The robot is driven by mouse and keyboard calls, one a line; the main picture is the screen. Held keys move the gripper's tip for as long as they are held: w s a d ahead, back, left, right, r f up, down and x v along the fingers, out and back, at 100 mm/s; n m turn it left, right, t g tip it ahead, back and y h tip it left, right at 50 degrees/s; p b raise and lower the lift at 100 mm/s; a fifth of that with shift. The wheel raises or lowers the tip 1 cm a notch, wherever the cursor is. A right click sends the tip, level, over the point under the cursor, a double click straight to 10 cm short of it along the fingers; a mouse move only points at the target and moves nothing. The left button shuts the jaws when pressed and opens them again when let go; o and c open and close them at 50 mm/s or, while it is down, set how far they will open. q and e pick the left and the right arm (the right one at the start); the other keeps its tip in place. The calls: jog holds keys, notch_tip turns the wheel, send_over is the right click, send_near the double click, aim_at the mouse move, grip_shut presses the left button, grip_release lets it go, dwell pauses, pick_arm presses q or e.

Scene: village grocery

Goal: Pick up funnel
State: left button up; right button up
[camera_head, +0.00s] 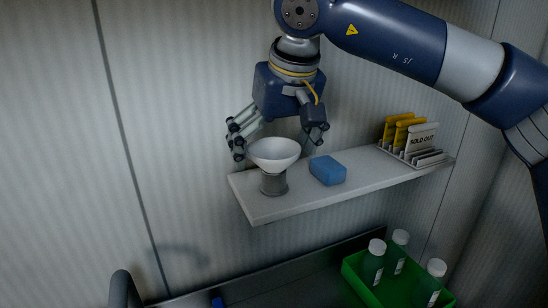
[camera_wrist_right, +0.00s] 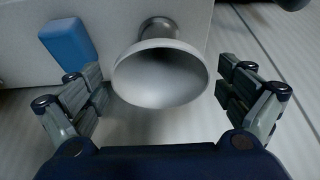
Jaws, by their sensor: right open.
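A white funnel (camera_head: 273,153) sits wide end up on a short grey cylindrical stand (camera_head: 273,184) near the left end of a white wall shelf (camera_head: 300,204). My right gripper (camera_head: 277,140) is open above and behind the funnel, pointing down. In the right wrist view the funnel's round mouth (camera_wrist_right: 161,77) lies between the two spread fingers (camera_wrist_right: 158,92). Neither finger seems to touch it. My left gripper is not in view.
A blue sponge-like block (camera_head: 328,170) lies on the shelf just right of the funnel. A rack of yellow and white cards (camera_head: 411,140), one reading "SOLD OUT", stands at the right end. Below, a green crate (camera_head: 357,277) holds capped bottles.

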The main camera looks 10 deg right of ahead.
jog(key=c, duration=1)
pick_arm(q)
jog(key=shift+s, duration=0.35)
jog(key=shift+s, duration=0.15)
pick_arm(e)
jog(key=shift+r, duration=0.5)
notch_tip(320, 180, up, 2)
jog(key=shift+r+b, duration=0.1)
jog(key=shift+b, duration=0.35)
pick_arm(q)
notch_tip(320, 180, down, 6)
jog(key=b, duration=0.5)
pick_arm(e)
jog(key=s+a+r, duration=0.1)
jog(key=s+a, duration=0.1)
jog(key=s, duration=0.5)
jog(key=s+a+r, duration=0.1)
jog(key=s+a, duration=0.1)
jog(key=s, duration=0.6)
pick_arm(q)
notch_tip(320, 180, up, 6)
jog(key=p, duration=0.6)
pick_arm(e)
notch_tip(320, 180, up, 5)
jog(key=shift+s+a+f, duration=0.1)
jog(key=shift+s+a, duration=0.05)
